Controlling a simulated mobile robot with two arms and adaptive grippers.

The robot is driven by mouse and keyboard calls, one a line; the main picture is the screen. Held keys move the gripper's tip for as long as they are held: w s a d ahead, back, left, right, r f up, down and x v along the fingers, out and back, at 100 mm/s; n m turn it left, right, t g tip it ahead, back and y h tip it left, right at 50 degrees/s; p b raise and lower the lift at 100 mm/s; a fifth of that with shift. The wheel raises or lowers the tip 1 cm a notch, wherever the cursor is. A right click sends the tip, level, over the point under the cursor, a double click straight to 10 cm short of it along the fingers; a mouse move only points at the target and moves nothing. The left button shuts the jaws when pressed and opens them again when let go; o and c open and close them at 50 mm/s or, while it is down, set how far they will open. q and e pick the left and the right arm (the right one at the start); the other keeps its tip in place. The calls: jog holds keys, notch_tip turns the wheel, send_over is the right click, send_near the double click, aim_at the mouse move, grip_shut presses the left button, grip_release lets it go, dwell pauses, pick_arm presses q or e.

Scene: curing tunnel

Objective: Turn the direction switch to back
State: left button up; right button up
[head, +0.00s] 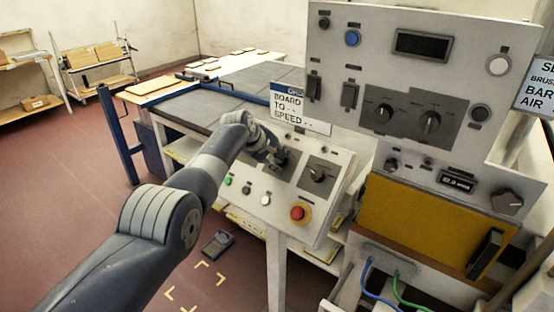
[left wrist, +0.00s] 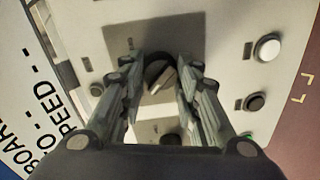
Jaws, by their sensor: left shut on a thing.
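My left gripper (head: 279,158) is at the left rotary switch of the tilted control panel (head: 248,212). In the left wrist view my left gripper (left wrist: 159,80) has its two fingers on either side of this black switch knob (left wrist: 158,70), shut on it. The knob has a pale pointer bar and sits on a dark grey plate. In the head view the gripper largely hides it. A second rotary switch (head: 318,174) sits to its right on the same panel. I cannot read the switch labels, so I cannot tell the knob's setting. My right gripper is not in view.
A red stop button (head: 298,213) and a green button (head: 228,181) sit low on the panel. A taller console (head: 415,75) with more rotary knobs rises behind on the right. A sign (head: 300,109) stands behind the panel. Open floor lies to the left.

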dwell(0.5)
pick_arm(q)
jog(key=o, duration=1.1)
jog(key=shift+c, duration=0.2)
jog(key=shift+a+r, duration=0.1)
jog(key=shift+r, duration=0.05)
jog(key=shift+s+a+r, duration=0.15)
jog(key=shift+r, duration=0.15)
jog(key=shift+v, duration=0.95)
jog(key=v, duration=0.9)
jog(key=shift+s, duration=0.2)
jog(key=shift+f, duration=0.15)
